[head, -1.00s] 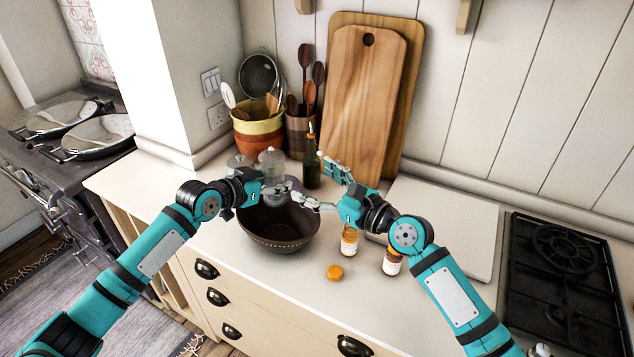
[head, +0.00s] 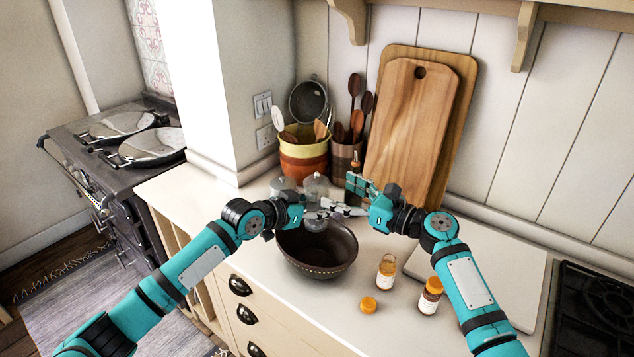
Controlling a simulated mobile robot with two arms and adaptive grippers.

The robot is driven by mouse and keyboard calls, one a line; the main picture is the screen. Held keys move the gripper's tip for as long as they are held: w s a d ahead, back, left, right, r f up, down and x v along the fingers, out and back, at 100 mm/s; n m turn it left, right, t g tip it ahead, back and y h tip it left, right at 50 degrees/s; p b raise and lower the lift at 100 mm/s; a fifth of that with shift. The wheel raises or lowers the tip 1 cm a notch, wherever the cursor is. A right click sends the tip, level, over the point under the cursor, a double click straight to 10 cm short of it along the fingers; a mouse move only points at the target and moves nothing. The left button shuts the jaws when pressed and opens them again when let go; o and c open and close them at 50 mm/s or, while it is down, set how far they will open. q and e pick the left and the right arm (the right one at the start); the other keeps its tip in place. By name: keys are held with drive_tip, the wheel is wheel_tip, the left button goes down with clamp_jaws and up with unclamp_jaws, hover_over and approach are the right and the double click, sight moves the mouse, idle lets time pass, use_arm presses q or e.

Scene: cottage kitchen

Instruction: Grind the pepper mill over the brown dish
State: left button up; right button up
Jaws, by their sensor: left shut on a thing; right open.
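The brown dish (head: 337,262), a dark round bowl, stands near the counter's front edge in the head view. My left gripper (head: 318,211) is shut on a clear, glassy pepper mill (head: 316,187), which it holds upright at the dish's back rim. The fingers hide the mill's middle. My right gripper (head: 352,197) is open and empty, just to the right of the mill with its fingers pointing left toward it. I cannot tell whether its lower finger touches the mill.
A second clear glass item (head: 284,186) stands behind my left gripper. Utensil crocks (head: 303,158) and cutting boards (head: 412,125) stand along the wall.

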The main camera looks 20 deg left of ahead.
sight(317, 182)
drive_tip(key=x, duration=0.7)
drive_tip(key=shift+a+f, duration=0.1)
drive_tip(key=shift+a, duration=0.05)
drive_tip(key=shift+w, duration=0.1)
drive_tip(key=c, duration=1.1)
drive_tip(key=shift+c, duration=0.2)
